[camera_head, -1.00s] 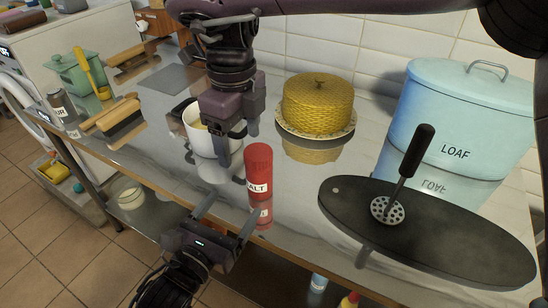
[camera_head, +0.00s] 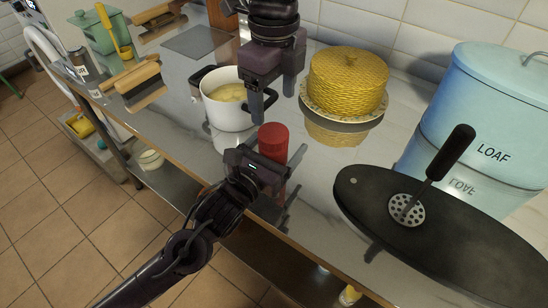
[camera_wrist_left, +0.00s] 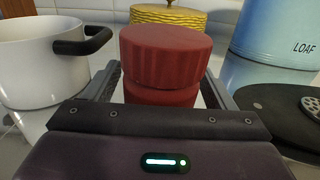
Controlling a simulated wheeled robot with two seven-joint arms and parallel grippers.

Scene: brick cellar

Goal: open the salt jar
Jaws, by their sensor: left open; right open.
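The salt jar (camera_head: 274,137) is a red cylinder standing upright near the table's front edge. Its ribbed red lid fills the middle of the left wrist view (camera_wrist_left: 166,55). My left gripper (camera_head: 272,165) is at the jar from the front, open, with one finger on each side of it. In the left wrist view its fingers (camera_wrist_left: 162,88) straddle the jar below the lid; I cannot tell whether they touch it. The jar's label and lower part are hidden behind this gripper. My right gripper (camera_head: 272,100) is open and empty, pointing down above and just behind the jar.
A white pot (camera_head: 228,112) with yellowish contents stands left of the jar. A yellow woven cake cover (camera_head: 346,82) is behind right. A black board (camera_head: 450,225) with a masher (camera_head: 408,208) and a blue LOAF bin (camera_head: 490,110) are to the right.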

